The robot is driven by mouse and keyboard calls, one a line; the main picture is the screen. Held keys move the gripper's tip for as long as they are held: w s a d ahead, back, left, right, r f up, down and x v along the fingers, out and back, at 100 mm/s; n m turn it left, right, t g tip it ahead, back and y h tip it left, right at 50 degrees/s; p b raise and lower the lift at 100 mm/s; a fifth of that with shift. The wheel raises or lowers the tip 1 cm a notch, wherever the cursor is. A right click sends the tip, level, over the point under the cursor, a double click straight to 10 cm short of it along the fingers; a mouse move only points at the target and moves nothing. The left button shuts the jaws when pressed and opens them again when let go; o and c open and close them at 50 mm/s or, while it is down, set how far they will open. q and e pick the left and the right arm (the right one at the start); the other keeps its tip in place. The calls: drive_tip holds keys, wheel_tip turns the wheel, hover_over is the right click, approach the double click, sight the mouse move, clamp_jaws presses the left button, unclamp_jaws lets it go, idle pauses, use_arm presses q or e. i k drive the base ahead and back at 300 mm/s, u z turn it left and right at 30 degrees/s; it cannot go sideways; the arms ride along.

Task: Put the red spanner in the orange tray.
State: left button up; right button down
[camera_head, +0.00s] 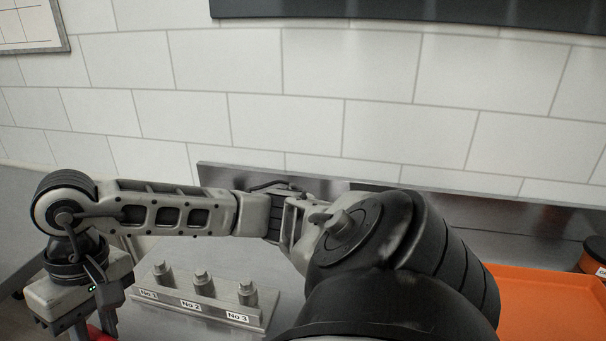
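The orange tray (550,302) lies on the steel worktop at the right. Its left part is hidden behind a large black joint of my arm. One arm of mine, which I take to be the right, rises from the bottom centre-right and stretches left. Its gripper (86,325) hangs at the lower left, pointing down. The fingertips are cut off or hidden, so its opening is unclear. A small red patch (100,333) shows beside the fingers; I cannot tell whether it is the red spanner or whether it is held. My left gripper is not in view.
A metal block with several upright pegs, labelled No 1, No 2 and No 3 (218,307), stands below my forearm. A dark round container (596,251) stands at the right edge behind the tray. A tiled wall (310,100) closes the back.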

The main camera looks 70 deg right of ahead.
sight(571, 321)
drive_tip(key=k, duration=1.65)
drive_tip(key=u, duration=1.65)
drive_tip(key=i, duration=1.15)
drive_tip(key=z, duration=3.9)
drive_tip(key=i, duration=1)
